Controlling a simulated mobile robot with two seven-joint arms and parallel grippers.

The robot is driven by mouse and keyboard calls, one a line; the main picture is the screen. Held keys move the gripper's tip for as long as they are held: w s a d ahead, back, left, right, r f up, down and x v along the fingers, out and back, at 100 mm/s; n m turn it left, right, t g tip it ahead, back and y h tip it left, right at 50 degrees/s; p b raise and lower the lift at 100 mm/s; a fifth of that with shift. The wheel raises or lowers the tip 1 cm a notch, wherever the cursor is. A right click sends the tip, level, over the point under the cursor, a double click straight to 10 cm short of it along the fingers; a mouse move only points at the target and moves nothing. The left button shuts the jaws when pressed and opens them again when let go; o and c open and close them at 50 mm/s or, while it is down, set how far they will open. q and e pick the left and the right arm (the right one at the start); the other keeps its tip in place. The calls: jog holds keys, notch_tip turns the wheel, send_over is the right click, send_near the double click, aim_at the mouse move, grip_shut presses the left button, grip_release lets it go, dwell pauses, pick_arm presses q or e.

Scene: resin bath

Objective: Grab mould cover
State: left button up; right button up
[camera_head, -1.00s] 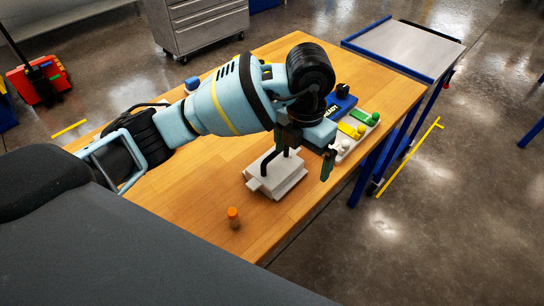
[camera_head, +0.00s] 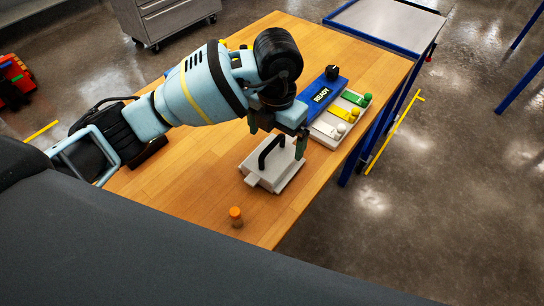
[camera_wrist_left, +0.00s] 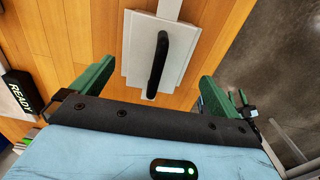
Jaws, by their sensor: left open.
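The mould cover (camera_head: 283,178) is a pale grey-white block with a black bar handle on top, standing on the wooden table. It also shows in the left wrist view (camera_wrist_left: 138,62), its handle (camera_wrist_left: 158,64) ahead of the fingers and roughly midway between them. My left gripper (camera_head: 277,136) is above the cover's far side, its green fingers on either side of the handle in the head view. In the left wrist view the left gripper (camera_wrist_left: 150,85) is open and empty, fingers wide apart. Whether a mould lies beneath the cover cannot be told. My right gripper is not in view.
A blue-framed cart (camera_head: 385,25) stands by the table's far end.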

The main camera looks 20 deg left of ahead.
aim_at(272, 156)
pick_arm(q)
jog(key=shift+s+a+f, duration=0.15)
jog(key=shift+f, duration=1)
jog(key=shift+s+a+f, duration=0.15)
jog(key=shift+f, duration=1.35)
jog(key=shift+r, duration=0.1)
jog(key=c, duration=1.5)
jog(key=shift+r, duration=0.1)
